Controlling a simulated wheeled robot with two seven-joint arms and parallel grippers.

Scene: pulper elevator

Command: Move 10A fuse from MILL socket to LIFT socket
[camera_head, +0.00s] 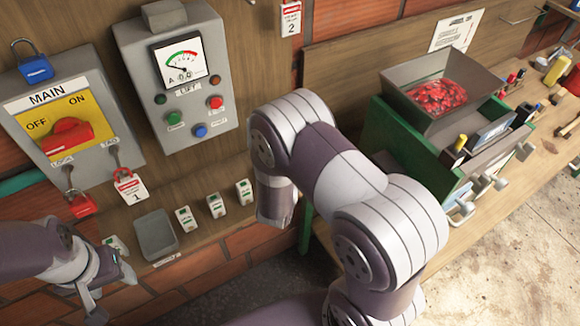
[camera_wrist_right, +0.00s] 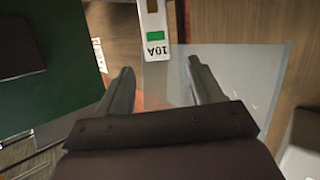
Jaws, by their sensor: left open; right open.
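A white 10A fuse (camera_wrist_right: 154,38) with a green window shows in the right wrist view, its label upside down. My right gripper (camera_wrist_right: 162,82) is open, its fingertips spread short of the fuse, with nothing between them. In the head view that gripper is hidden behind my right arm. Several white and green fuses (camera_head: 215,205) sit in a row on the lower wall board; their labels are too small to read, so I cannot tell the MILL and LIFT sockets apart. My left gripper (camera_head: 92,296) is open and empty at the lower left, below the board.
A grey box (camera_head: 155,234) stands out beside the fuse row. Above are the MAIN switch panel (camera_head: 60,95), with padlocks and tags, and the meter panel (camera_head: 200,125). On the right, a green machine with a red-filled hopper (camera_head: 395,85) stands on the bench.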

